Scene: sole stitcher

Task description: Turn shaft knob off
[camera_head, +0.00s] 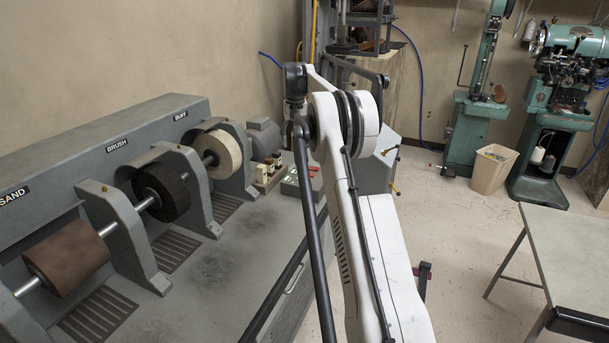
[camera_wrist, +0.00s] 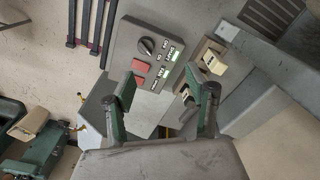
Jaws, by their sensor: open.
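In the wrist view a grey control panel (camera_wrist: 158,58) bears a round black knob (camera_wrist: 147,46) near its upper left part. A pale mark shows on the knob. Two red buttons (camera_wrist: 141,66) sit below it, and lit green labels (camera_wrist: 170,52) line the right side. My gripper (camera_wrist: 161,74) is open and empty, its two green-grey fingers spread apart. The left fingertip overlaps the view just below the red buttons; the knob lies above and left of the fingertips. I cannot tell the gap in depth. In the head view the panel (camera_head: 290,185) is partly hidden by my white arm.
The grey machine (camera_head: 190,270) carries sand, brush and buff wheels (camera_head: 217,153).

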